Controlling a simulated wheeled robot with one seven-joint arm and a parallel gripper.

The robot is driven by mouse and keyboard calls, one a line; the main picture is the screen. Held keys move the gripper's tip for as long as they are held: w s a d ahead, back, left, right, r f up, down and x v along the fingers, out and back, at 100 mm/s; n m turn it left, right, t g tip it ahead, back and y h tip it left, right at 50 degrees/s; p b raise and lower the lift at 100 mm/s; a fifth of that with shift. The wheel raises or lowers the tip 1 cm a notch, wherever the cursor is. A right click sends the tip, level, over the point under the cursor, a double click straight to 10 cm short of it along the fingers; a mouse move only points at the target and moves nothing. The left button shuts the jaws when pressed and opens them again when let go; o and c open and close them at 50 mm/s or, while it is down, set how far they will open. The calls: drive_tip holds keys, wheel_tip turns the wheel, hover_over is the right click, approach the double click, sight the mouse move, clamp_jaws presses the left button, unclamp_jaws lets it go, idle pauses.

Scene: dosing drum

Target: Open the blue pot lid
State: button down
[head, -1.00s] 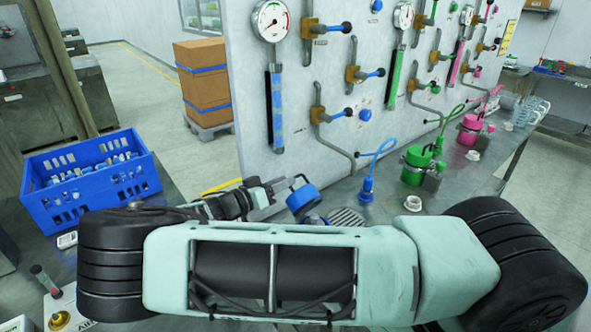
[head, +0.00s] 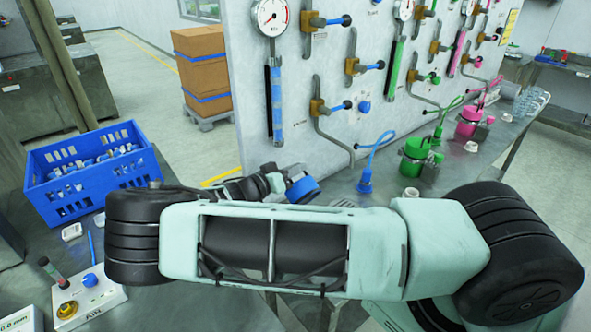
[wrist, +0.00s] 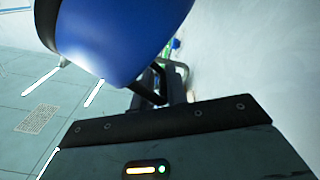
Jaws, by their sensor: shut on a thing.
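The blue pot lid (head: 303,190) is a round blue cap with a dark handle, seen tilted just above my arm in the head view. My gripper (head: 287,176) is shut on it from the left. In the wrist view the blue lid (wrist: 125,38) is large at the top, with a dark band along its left side. The dark gripper fingers (wrist: 165,82) show beside it, partly hidden behind the lid. My forearm hides the area below the lid, so I cannot see the blue pot's body or whether the lid touches it.
A panel (head: 300,90) with gauges and valves rises behind. A blue crate (head: 95,180) and control box (head: 90,293) are at left. Stacked cartons (head: 204,72) stand beyond.

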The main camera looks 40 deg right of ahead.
drive_tip(key=w+b, duration=0.1)
drive_tip(key=f+n+b, duration=0.1)
drive_tip(key=b, duration=0.1)
drive_tip(key=w+b, duration=0.1)
drive_tip(key=shift+w+f+b, duration=0.25)
drive_tip(key=shift+w+b, duration=0.1)
drive_tip(key=shift+a, duration=0.1)
drive_tip(key=c, duration=1.5)
unclamp_jaws()
drive_tip(key=shift+c, duration=0.2)
drive_tip(key=shift+r, duration=0.1)
drive_tip(key=a+b, duration=0.6)
drive_tip(key=a, duration=1.1)
drive_tip(key=shift+s+a, duration=0.2)
drive_tip(key=shift+s, duration=0.1)
